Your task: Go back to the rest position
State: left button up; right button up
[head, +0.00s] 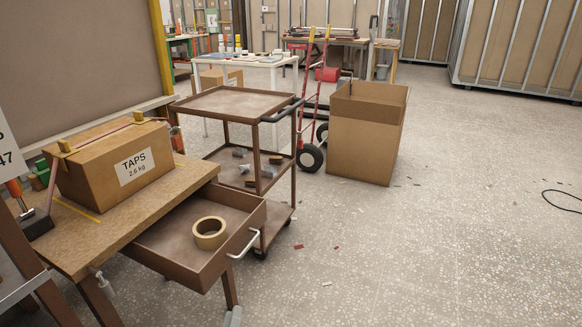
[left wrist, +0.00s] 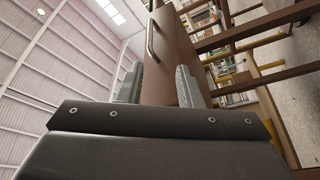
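My left gripper (left wrist: 158,88) fills the lower part of the left wrist view, its two grey fingers apart with nothing held between them. Behind the fingers is the brown drawer (left wrist: 165,60) with its metal handle (left wrist: 150,40), apart from them as far as I can tell. In the head view, a small grey tip (head: 235,317) at the bottom edge, below the drawer, looks like part of my left gripper; the rest is cut off. The drawer (head: 185,270) stands pulled out from the bench, with a tape roll (head: 209,233) lying in it. My right gripper is in neither view.
A brown cart (head: 225,103) stands behind the drawer. An open cardboard box (head: 365,135) and a red hand truck (head: 309,95) are farther back. The floor to the right is mostly clear.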

pick_arm(q)
jog(key=s+a+f+m+g+y, duration=0.1)
jog(key=s+a+f+m+g, duration=0.2)
jog(key=f, duration=0.7)
jog(key=s+a+f+m+g, duration=0.1)
jog(key=s+a+f+g, duration=0.2)
jog(key=s+f+g, duration=0.5)
jog(key=s+a+f+m+g, duration=0.3)
jog(key=s+a+f+m, duration=0.1)
jog(key=s+f, duration=0.8)
jog(key=s+a+f+m+g, duration=0.25)
jog(key=s+f+g, duration=0.3)
jog(key=s, duration=0.65)
jog(key=s+r+p, duration=0.6)
jog(key=p, duration=0.8)
jog(key=shift+s+a+t, duration=0.15)
jog(key=shift+a+t, duration=0.2)
jog(key=shift+a, duration=0.05)
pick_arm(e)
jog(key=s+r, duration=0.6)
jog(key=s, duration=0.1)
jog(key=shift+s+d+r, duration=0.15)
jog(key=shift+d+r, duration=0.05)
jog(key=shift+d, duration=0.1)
pick_arm(q)
jog(key=shift+r, duration=0.1)
